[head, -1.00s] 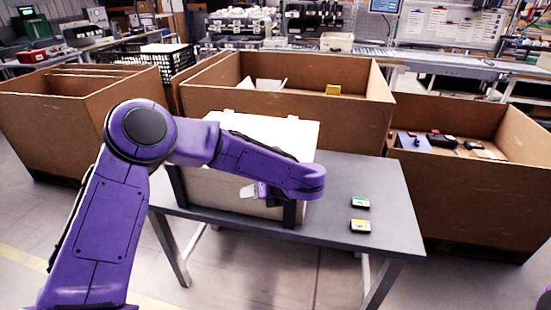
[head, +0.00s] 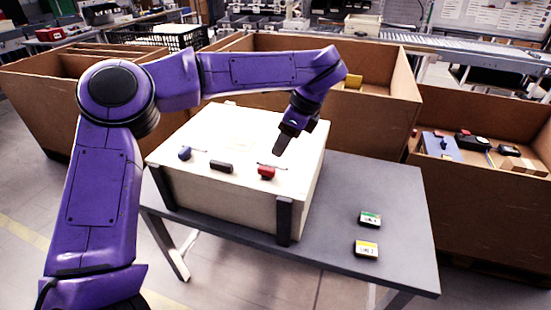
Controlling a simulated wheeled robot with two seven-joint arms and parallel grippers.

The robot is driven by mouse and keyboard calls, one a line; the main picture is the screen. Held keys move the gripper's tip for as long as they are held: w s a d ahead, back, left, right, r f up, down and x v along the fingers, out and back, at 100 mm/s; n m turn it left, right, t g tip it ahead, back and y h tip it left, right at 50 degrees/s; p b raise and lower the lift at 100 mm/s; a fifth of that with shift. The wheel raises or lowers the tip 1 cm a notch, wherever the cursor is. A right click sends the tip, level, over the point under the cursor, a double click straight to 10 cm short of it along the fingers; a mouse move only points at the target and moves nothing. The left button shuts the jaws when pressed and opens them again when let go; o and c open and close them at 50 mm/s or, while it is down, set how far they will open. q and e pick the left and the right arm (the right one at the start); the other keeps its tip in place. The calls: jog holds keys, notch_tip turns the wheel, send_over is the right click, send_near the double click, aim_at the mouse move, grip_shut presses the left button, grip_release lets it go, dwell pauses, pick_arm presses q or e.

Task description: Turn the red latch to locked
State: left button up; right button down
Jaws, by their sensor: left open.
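The red latch (head: 266,172) sits on the top of a cream box (head: 225,140), near its front right edge. A black latch (head: 221,167) and a blue latch (head: 185,153) sit in a row to its left. My left gripper (head: 279,150) points down just behind and to the right of the red latch. It is open, and its fingers appear apart from the latch, though the exact gap is hard to judge. My right gripper is not in view.
The box stands on a grey table (head: 385,195) with dark corner posts. Large cardboard bins (head: 480,205) stand behind and to the right.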

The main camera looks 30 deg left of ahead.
aim_at(267, 168)
pick_arm(q)
jog(key=p+x, duration=0.1)
jog(key=x, duration=0.8)
jog(key=shift+s+a+p, duration=0.1)
jog(key=shift+s+p, duration=0.05)
jog(key=shift+p, duration=0.15)
jog(key=shift+s+f, duration=0.1)
grip_shut()
